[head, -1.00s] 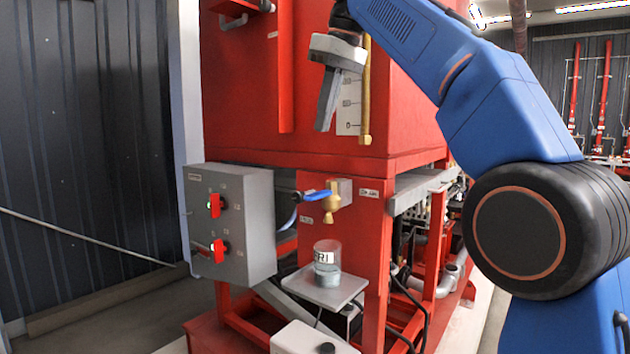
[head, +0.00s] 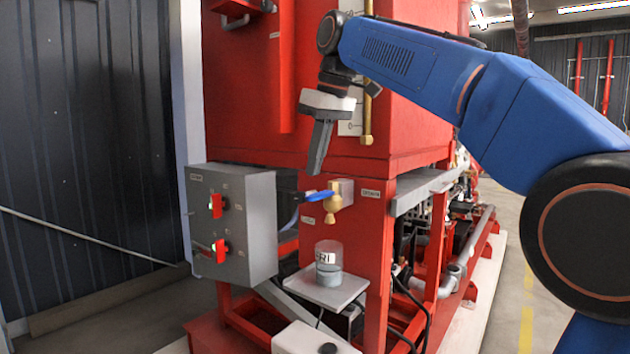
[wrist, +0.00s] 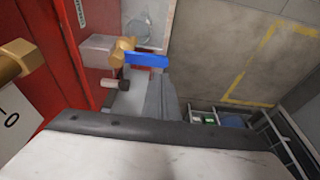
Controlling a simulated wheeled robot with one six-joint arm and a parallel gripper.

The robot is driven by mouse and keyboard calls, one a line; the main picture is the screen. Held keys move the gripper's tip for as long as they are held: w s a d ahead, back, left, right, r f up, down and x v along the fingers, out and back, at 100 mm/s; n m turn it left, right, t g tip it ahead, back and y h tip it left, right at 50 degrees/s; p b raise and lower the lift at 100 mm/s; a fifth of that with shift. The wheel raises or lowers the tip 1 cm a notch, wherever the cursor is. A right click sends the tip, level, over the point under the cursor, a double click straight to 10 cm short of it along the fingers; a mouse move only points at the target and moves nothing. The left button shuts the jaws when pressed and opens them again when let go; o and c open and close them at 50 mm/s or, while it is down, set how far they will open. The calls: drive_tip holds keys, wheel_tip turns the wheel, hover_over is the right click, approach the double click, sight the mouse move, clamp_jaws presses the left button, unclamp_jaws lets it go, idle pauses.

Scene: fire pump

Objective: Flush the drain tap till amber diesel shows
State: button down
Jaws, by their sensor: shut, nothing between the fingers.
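The brass drain tap (head: 334,203) sticks out of the red tank stand. Its blue lever (head: 319,196) points left, roughly level. In the wrist view the blue lever (wrist: 147,60) points right from the brass body (wrist: 121,52). A clear jar (head: 328,266) stands below the tap, with grey-blue content in its lower part and a partly readable label. The jar also shows in the wrist view (wrist: 140,32). My gripper (head: 315,170) is shut and empty, pointing down just above the lever, apparently apart from it. No flow from the tap is visible.
The jar stands on a small grey shelf (head: 318,294). A grey control box (head: 233,222) with red switches is at the left. A brass-fitted level gauge (head: 367,118) is on the tank behind my gripper. A pale box (head: 310,341) sits low in front.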

sight(312, 197)
drive_tip(key=shift+f, duration=2.1)
drive_tip(key=shift+s+a+f+t+h, duration=0.35)
drive_tip(key=shift+f+t+h, duration=0.25)
drive_tip(key=shift+t, duration=0.2)
drive_tip(key=shift+s+f+n+t+h, duration=0.1)
drive_tip(key=shift+f+n+t+h, duration=0.2)
drive_tip(key=shift+f+t+h, duration=0.55)
drive_tip(key=shift+r, duration=0.75)
